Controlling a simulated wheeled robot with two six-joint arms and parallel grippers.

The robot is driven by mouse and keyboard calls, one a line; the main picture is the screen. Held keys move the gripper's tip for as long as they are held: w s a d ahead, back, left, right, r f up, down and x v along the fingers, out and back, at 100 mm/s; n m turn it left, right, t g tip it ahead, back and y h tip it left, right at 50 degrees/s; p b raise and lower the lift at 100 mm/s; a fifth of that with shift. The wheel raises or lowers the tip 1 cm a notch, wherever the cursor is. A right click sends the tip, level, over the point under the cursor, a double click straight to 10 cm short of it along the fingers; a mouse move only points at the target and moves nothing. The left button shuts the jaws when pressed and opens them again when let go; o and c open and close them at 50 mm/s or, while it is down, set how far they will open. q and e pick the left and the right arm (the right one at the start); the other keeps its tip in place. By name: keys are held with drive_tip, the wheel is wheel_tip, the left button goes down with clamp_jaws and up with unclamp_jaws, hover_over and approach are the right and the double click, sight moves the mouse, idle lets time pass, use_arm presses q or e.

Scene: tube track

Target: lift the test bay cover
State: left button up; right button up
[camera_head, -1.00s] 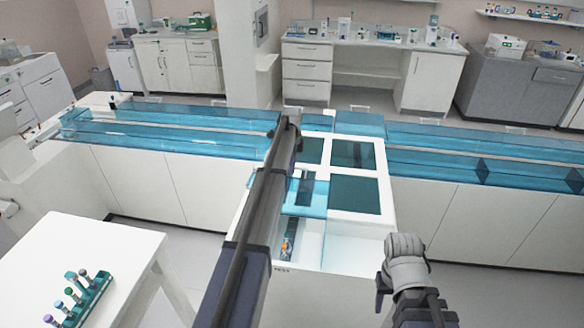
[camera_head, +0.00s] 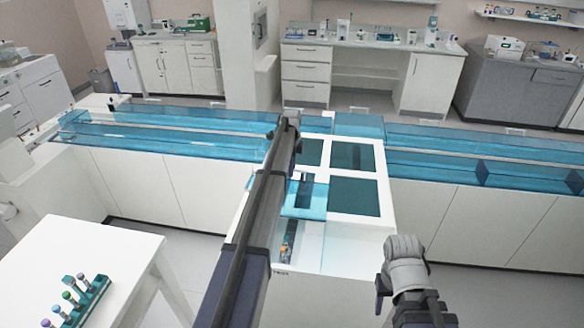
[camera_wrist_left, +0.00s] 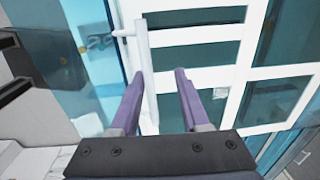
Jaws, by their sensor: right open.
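The test bay is a white frame with dark teal panes (camera_head: 354,197) at the middle of the bench. Beside it are clear blue panels, one low at its front left (camera_head: 305,200). I cannot tell which part is the cover. In the left wrist view a white upright bar handle (camera_wrist_left: 144,62) stands beside the white frame (camera_wrist_left: 195,57). My left gripper (camera_wrist_left: 158,75) is open, with the handle's lower end between its purple fingers, nearer the left one. In the head view my left arm hides this gripper. My right gripper (camera_head: 381,288) is open and empty, in front of the bay.
Clear blue track covers run along the bench to the left (camera_head: 170,125) and right (camera_head: 490,155). A white table (camera_head: 75,245) at the lower left holds a teal rack (camera_head: 85,305) with several capped tubes. Grey floor is free between table and bench.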

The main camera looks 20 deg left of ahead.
use_arm(q)
wheel_tip(320, 180, up, 8)
drive_tip(key=p, duration=0.7)
drive_tip(key=shift+s+p, duration=0.25)
drive_tip(key=shift+p, duration=0.15)
drive_tip(key=shift+f, duration=0.1)
drive_tip(key=s+d+n, duration=0.5)
drive_tip(key=s+d, duration=0.2)
drive_tip(key=s, duration=0.5)
drive_tip(key=s+d+n, duration=0.5)
drive_tip(key=s+d, duration=0.2)
drive_tip(key=s, duration=0.5)
drive_tip(key=s+d+n, duration=0.5)
drive_tip(key=s+d, duration=0.2)
drive_tip(key=s, duration=0.5)
drive_tip(key=s+d+f+m+b, duration=0.1)
drive_tip(key=s+d+f+b, duration=0.2)
drive_tip(key=d+f+b, duration=0.2)
drive_tip(key=s+d+f+m+y+b, duration=0.1)
drive_tip(key=s+d+f+m+b, duration=0.1)
drive_tip(key=d+f+b, duration=0.4)
wheel_tip(320, 180, down, 5)
drive_tip(key=s+b, duration=0.1)
drive_tip(key=b, duration=0.4)
drive_tip(key=shift+s+m+g, duration=0.15)
drive_tip(key=shift+m+g, duration=0.15)
drive_tip(key=shift+g, duration=0.1)
